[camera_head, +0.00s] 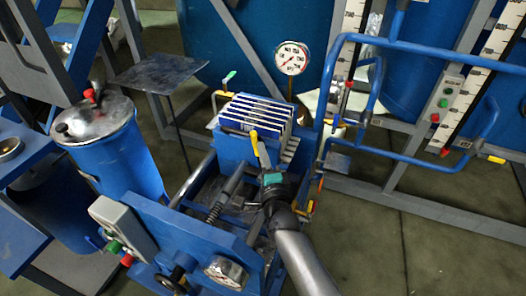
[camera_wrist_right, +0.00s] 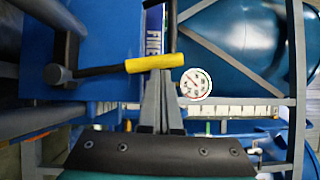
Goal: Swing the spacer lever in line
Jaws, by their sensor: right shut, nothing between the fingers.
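The lever with a yellow grip (camera_head: 254,140) is on the blue unit with several pale plates, at the middle of the head view. In the right wrist view its yellow grip (camera_wrist_right: 154,63) lies across the picture, on a dark rod running left to a pivot. My right gripper (camera_head: 263,158) comes up from below; its fingers are together and empty. In the right wrist view the fingertips (camera_wrist_right: 160,76) are right at the grip's lower edge; I cannot tell whether they touch it. My left gripper is not in view.
A blue block with white plates (camera_head: 255,115) stands behind the lever. A round gauge (camera_head: 292,58) is behind it. A blue pipe frame (camera_head: 400,157) is to the right. A lidded blue pot (camera_head: 115,150) and a grey control box (camera_head: 122,230) are to the left.

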